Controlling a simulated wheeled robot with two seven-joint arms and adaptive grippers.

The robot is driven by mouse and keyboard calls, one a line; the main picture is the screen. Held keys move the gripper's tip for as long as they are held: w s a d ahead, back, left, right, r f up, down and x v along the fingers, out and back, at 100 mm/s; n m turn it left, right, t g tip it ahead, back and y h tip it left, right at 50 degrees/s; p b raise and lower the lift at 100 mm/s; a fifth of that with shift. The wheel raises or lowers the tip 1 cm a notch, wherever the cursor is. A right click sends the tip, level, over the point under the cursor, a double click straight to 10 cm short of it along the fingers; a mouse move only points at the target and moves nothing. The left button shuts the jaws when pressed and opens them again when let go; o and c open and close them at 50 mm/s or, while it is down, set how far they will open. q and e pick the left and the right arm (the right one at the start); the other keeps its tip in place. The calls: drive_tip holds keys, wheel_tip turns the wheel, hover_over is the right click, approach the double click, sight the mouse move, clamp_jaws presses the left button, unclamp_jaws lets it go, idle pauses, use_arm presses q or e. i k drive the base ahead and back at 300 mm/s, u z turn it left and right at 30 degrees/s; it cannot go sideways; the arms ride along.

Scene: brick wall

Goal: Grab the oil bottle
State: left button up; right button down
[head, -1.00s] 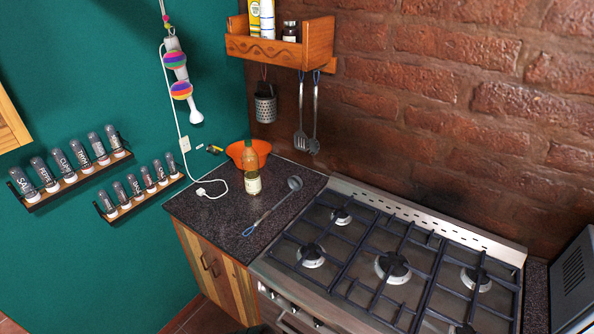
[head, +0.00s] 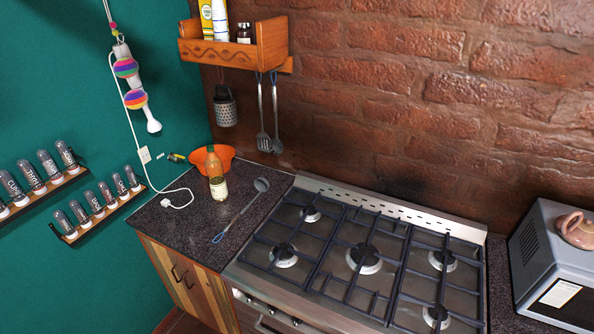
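The oil bottle (head: 217,178) stands upright on the dark speckled counter (head: 187,231), left of the stove. It has an orange-tinted neck, a yellowish body and a pale label. It stands in front of the orange bowl (head: 226,153) and hides part of it. Neither of my grippers shows in the head view.
A ladle (head: 240,211) lies on the counter right of the bottle. A white cable with a plug (head: 178,203) lies to its left. The gas stove (head: 345,258) fills the middle. A microwave (head: 548,262) stands at the right. A wooden shelf (head: 235,47) and hanging utensils are above.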

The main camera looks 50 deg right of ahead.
sight(213, 163)
drive_tip(key=z, duration=0.95)
drive_tip(key=i, duration=0.4)
